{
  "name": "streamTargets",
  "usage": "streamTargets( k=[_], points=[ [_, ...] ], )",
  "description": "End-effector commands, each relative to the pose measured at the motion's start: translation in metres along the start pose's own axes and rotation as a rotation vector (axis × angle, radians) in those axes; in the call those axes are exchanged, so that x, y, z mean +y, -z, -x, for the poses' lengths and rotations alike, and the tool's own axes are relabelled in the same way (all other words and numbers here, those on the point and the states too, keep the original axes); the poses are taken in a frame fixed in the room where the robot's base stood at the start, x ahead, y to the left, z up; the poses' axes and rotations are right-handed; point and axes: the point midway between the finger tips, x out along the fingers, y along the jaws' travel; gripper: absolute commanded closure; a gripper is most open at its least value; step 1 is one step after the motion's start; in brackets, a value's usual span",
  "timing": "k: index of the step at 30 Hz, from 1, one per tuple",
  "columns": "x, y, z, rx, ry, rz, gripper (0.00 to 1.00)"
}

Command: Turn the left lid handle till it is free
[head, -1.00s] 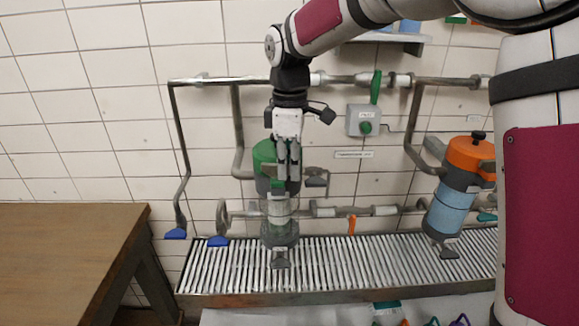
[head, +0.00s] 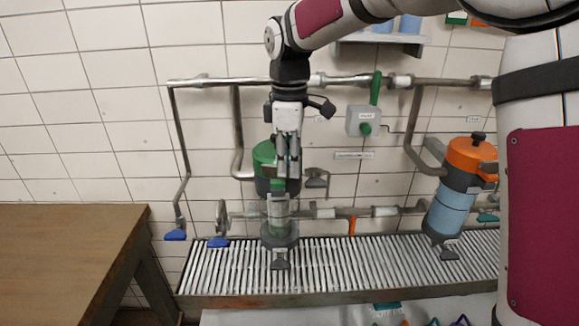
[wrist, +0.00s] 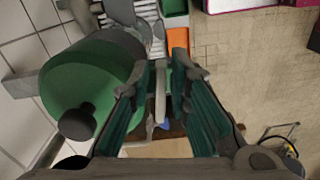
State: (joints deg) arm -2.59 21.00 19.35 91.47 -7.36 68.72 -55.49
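The left filter housing has a green lid (head: 263,153) and a clear lower bowl (head: 279,215), and stands upright over the slatted grate. In the wrist view the green lid (wrist: 75,75) fills the left side, with a dark round knob (wrist: 77,122) on it. My gripper (head: 288,172) points down at the front of this lid, with its fingers close together. In the wrist view my gripper (wrist: 164,70) has its fingertips a small gap apart, with a pale grey bar (wrist: 160,92) between them. I cannot tell whether the bar is the lid handle or whether the fingers press on it.
A second housing with an orange lid (head: 470,153) stands tilted at the right. Pipes (head: 345,80) run along the tiled wall, with a grey switch box (head: 362,120) below. The slatted grate (head: 350,262) lies underneath. A wooden table (head: 65,250) is at the left.

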Motion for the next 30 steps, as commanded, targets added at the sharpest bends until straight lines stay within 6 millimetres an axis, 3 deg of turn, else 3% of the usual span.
streamTargets(
  k=[9,15,21,30],
  points=[
    [0.001,0.001,0.064,0.003,-0.003,0.001,0.82],
    [0.001,0.001,0.094,0.002,-0.002,0.001,0.82],
    [0.000,0.000,0.106,0.001,0.000,0.001,0.82],
    [-0.001,0.000,0.107,0.000,0.000,0.000,0.82]
  ],
)
